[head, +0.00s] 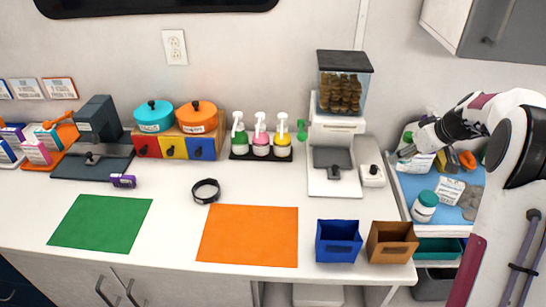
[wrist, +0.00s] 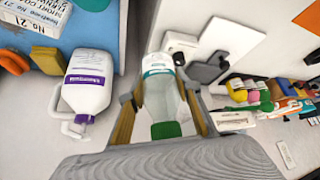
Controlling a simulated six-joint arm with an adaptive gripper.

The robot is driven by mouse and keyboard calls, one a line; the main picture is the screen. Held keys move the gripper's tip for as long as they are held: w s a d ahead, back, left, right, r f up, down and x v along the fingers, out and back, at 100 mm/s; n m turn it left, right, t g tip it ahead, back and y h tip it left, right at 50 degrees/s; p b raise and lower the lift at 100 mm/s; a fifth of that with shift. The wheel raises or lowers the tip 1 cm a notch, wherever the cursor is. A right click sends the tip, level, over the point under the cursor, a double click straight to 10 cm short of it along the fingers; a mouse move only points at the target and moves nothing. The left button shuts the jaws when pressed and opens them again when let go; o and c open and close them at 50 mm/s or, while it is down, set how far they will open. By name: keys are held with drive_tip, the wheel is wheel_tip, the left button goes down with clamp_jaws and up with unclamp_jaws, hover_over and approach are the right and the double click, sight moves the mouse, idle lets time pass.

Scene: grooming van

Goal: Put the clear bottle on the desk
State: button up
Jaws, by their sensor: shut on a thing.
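A clear bottle (wrist: 160,72) with a green cap and a teal-and-white label sits between my gripper's two fingers (wrist: 160,100) in the wrist view. My gripper is shut on it. In the head view my gripper (head: 412,147) is at the right, over the back of the cart with the blue mat; the bottle there is mostly hidden by the gripper. The desk (head: 170,220) is the long white counter left of the cart, with bare surface in front.
A white bottle with a teal cap (head: 424,207) stands on the cart's blue mat (head: 455,212). A kibble dispenser (head: 336,130), blue bin (head: 338,241) and brown bin (head: 392,242) stand at the desk's right end. Orange (head: 248,235) and green mats (head: 100,221) lie on the desk.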

drive_tip(key=s+a+r+n+g+y, duration=0.1)
drive_tip(key=s+a+r+n, duration=0.1)
drive_tip(key=a, duration=0.7)
drive_tip(key=s+a+r+n+y, duration=0.1)
drive_tip(key=s+a, duration=0.1)
drive_tip(key=a, duration=0.6)
drive_tip(key=s+a+n+g, duration=0.1)
drive_tip(key=s+a+n, duration=0.1)
drive_tip(key=s+a, duration=0.6)
drive_tip(key=shift+a+f+n, duration=0.4)
drive_tip(key=shift+a+f, duration=0.05)
drive_tip(key=shift+a, duration=0.15)
drive_tip(key=shift+f, duration=3.15)
drive_tip(key=shift+f, duration=1.85)
drive_tip(key=shift+f, duration=0.15)
